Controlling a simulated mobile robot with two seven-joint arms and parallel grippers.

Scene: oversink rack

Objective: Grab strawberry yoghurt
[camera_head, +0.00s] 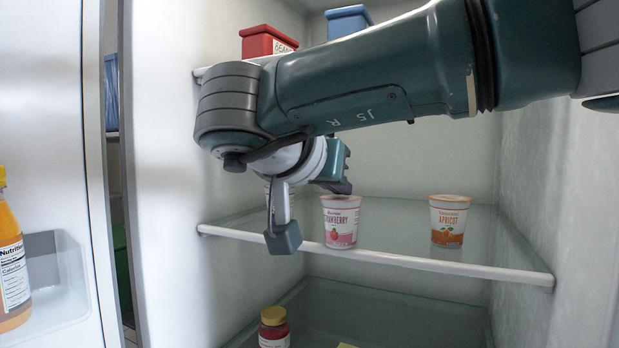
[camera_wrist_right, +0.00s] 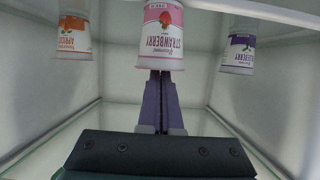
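The strawberry yoghurt (camera_head: 341,222) is a white and pink cup standing on the glass shelf, in the middle of the head view. In the right wrist view, which is upside down, the strawberry yoghurt (camera_wrist_right: 161,35) is at the top centre. My right gripper (camera_head: 338,187) is by the top of this cup. Its purple fingers (camera_wrist_right: 160,80) lie close together with nothing seen between them, and their tips overlap the cup's rim end in the picture. Whether they touch it I cannot tell. My left gripper is not in view.
An apricot yoghurt (camera_head: 449,220) stands to the right on the same shelf (camera_head: 400,263). A blueberry yoghurt (camera_wrist_right: 238,50) stands on the other side, mostly hidden by my wrist in the head view. A red box (camera_head: 268,43) and blue box (camera_head: 348,20) are above; a jar (camera_head: 274,328) is below.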

